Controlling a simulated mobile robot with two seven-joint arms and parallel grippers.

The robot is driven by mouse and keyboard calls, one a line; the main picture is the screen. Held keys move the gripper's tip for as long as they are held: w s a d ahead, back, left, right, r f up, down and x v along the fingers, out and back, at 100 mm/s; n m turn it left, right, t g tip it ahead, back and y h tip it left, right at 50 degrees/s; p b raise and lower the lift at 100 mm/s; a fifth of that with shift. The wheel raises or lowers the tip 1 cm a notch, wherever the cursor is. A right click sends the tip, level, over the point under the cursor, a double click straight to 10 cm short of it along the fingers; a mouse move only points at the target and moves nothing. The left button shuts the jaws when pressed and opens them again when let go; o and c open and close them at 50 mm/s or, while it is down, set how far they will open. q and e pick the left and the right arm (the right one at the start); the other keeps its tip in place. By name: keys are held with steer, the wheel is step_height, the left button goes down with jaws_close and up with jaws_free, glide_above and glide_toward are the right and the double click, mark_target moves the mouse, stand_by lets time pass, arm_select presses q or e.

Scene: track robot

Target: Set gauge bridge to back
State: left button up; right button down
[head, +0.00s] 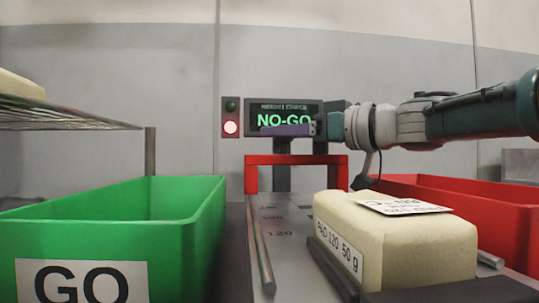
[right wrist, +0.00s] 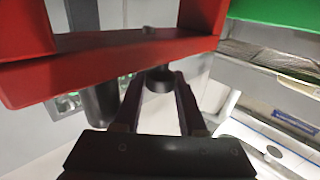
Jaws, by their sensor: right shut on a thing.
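The gauge bridge (head: 296,160) is a red arch across the grey track (head: 281,222), beyond the pale block in the head view. It also shows as a red bar in the right wrist view (right wrist: 110,66). My right gripper (head: 287,130) reaches in from the right above the bridge, its purple fingers before the display. In the right wrist view, the fingers (right wrist: 160,92) close on a dark round post (right wrist: 158,80) by the red bar, which looks like the bridge's handle. My left gripper is out of view.
A green GO bin (head: 112,235) stands left of the track and a red bin (head: 455,195) right of it. The display (head: 283,113) reads NO-GO; the lamp box (head: 231,118) is lit red. A wire shelf (head: 65,115) is at far left.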

steer(key=shift+w+d+f, duration=0.1)
steer(key=shift+f, duration=0.3)
steer(key=c, duration=0.8)
jaws_free()
steer(key=shift+w, duration=0.1)
steer(key=shift+o, duration=0.7)
steer(key=shift+r, duration=0.2)
steer(key=shift+o, duration=0.9)
steer(key=shift+r, duration=0.1)
step_height(320, 180, up, 20)
steer(key=p, duration=1.4)
